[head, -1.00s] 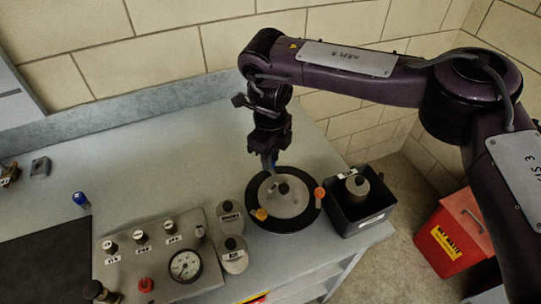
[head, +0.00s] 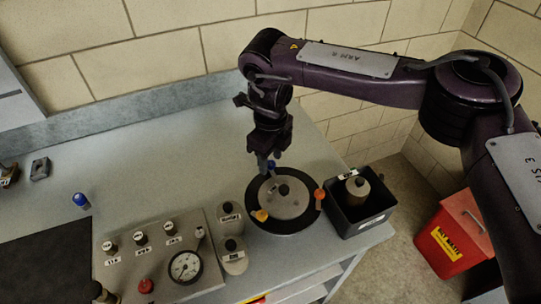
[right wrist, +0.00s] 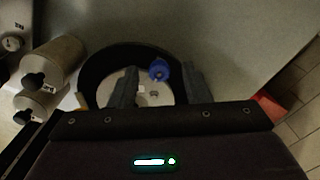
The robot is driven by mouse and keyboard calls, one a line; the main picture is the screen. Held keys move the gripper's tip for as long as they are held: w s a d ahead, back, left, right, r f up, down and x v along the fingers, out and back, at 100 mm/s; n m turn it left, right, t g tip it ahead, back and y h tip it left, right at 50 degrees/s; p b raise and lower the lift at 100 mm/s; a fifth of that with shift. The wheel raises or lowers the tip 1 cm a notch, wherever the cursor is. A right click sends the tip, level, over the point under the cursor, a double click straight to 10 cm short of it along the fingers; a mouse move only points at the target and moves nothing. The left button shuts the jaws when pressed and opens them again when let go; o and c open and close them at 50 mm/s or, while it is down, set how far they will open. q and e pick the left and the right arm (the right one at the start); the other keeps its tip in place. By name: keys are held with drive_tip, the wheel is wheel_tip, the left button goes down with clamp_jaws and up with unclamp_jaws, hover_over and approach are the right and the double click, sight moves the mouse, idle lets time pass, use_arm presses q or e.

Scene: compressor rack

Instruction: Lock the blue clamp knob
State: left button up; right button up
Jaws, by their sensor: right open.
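The blue clamp knob (head: 271,167) stands at the back edge of a round grey lid on a black-rimmed round vessel (head: 283,226). In the right wrist view the blue knob (right wrist: 159,70) shows between the fingers, nearer the right one. My right gripper (head: 267,168) is open above the knob, its fingers to either side of it in the picture; I cannot tell whether they touch it. An orange-yellow knob (head: 261,215) and an orange-red knob (head: 319,194) sit on the same rim. My left gripper is out of view.
A black bin (head: 362,222) with a grey bottle stands right of the vessel. Two grey bottles (head: 232,254) and a gauge panel (head: 150,262) stand left of it. A small blue item (head: 81,200) lies farther left. The bench behind is clear.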

sight(270, 163)
drive_tip(key=shift+r, duration=0.3)
wheel_tip(270, 163, up, 7)
drive_tip(key=shift+r, duration=0.1)
idle(0.5)
